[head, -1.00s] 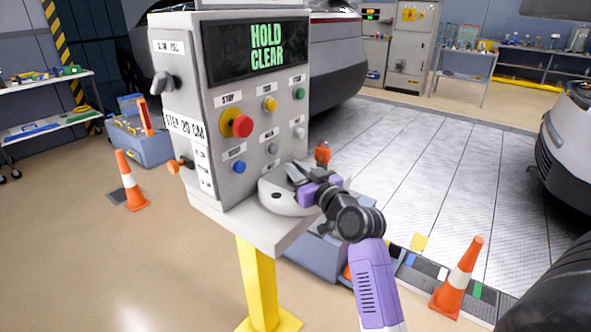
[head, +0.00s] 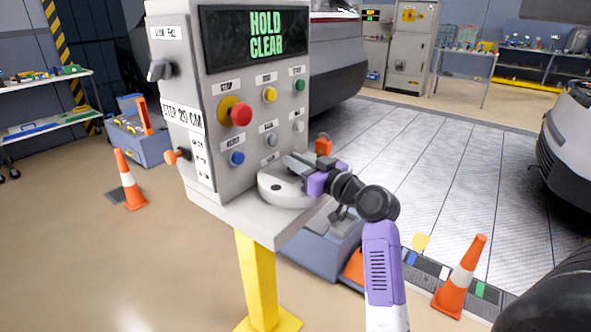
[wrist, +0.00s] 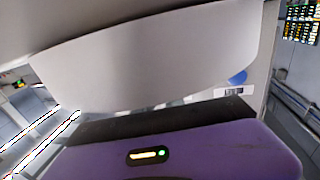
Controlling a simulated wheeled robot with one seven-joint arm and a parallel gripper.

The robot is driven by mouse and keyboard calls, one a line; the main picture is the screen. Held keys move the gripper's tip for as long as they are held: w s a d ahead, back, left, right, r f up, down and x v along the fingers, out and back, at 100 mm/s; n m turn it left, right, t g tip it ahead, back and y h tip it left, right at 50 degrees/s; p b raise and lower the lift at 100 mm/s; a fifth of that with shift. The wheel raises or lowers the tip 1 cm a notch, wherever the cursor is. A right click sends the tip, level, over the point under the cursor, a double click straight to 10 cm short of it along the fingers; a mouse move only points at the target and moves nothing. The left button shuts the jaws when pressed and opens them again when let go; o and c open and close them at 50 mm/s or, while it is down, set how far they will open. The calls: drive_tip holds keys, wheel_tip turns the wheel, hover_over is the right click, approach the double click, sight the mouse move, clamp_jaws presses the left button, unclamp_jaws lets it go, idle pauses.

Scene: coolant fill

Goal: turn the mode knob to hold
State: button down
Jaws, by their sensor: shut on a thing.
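The grey console has a display (head: 258,38) that reads HOLD CLEAR. A pale rounded piece (head: 281,194) with a dark spot lies on the console's front shelf. My gripper (head: 296,163) reaches in from the right, with its grey fingers at the upper right of this piece. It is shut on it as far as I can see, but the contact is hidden. In the wrist view a broad pale curved surface (wrist: 150,60) fills the space before my gripper. I cannot read which control is marked mode.
A red stop button (head: 241,115) and several coloured buttons are on the console front. A small orange part (head: 323,145) stands behind my gripper. A yellow post (head: 260,285) holds the console. Orange cones stand left (head: 130,182) and right (head: 461,280).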

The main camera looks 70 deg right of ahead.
drive_tip(key=shift+f+n+t+y+b, duration=0.1)
drive_tip(key=shift+n+t+y+b, duration=0.6)
drive_tip(key=shift+n+y, duration=0.7)
drive_tip(key=shift+m+y, duration=0.3)
drive_tip(key=c, duration=1.4)
unclamp_jaws()
drive_tip(key=shift+c, duration=0.2)
drive_tip(key=shift+s, duration=0.15)
drive_tip(key=v, duration=0.7)
drive_tip(key=shift+s+a, duration=0.1)
drive_tip(key=shift+s, duration=0.2)
drive_tip(key=shift+s, duration=0.1)
